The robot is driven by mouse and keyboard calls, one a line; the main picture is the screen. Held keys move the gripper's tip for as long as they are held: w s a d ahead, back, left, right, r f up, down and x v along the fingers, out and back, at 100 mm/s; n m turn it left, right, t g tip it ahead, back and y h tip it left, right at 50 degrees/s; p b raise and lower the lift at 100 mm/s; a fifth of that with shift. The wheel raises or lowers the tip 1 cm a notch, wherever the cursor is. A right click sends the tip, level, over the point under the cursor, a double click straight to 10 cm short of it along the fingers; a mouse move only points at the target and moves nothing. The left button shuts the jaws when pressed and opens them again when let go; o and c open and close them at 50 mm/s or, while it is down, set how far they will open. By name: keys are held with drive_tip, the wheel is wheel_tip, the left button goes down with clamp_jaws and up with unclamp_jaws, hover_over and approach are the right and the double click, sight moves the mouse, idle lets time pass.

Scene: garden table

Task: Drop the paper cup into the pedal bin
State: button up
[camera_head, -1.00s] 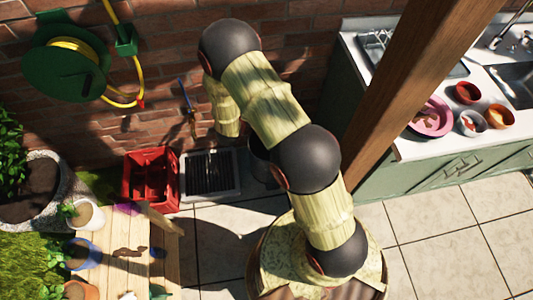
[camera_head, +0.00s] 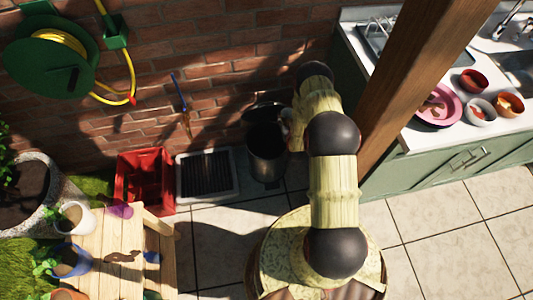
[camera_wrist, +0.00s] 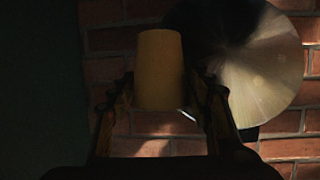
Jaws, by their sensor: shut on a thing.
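The paper cup (camera_wrist: 159,68) is pale yellow-brown and shows in the wrist view between the two fingers of my gripper (camera_wrist: 160,95), which is shut on it. The pedal bin (camera_head: 267,163) is a dark cylinder by the brick wall in the head view. Its lid (camera_head: 264,112) appears raised at the back, over a dark opening. A round metal disc (camera_wrist: 262,70), apparently the lid, shows right of the cup in the wrist view. In the head view my arm bends toward the wall just right of the bin, and it hides my gripper and the cup.
A grey drain-like tray (camera_head: 207,192) and a red crate (camera_head: 121,205) stand left of the bin. A wooden table (camera_head: 105,225) with pots is at the lower left. A wooden post (camera_head: 415,90) and a sink counter (camera_head: 405,133) are on the right. Tiled floor is clear in front.

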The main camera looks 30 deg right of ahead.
drive_tip(key=w+a+f+n+t+y+b, duration=0.1)
drive_tip(key=a+f+n+y+b, duration=0.3)
drive_tip(key=a+f, duration=0.4)
drive_tip(key=shift+w+a+f+n+y, duration=0.2)
drive_tip(key=shift+w+f+n+y, duration=0.35)
drive_tip(key=shift+y, duration=0.45)
drive_tip(key=shift+r, duration=0.15)
drive_tip(key=o, duration=0.8)
drive_tip(key=v, duration=0.7)
drive_tip(key=shift+s, duration=0.15)
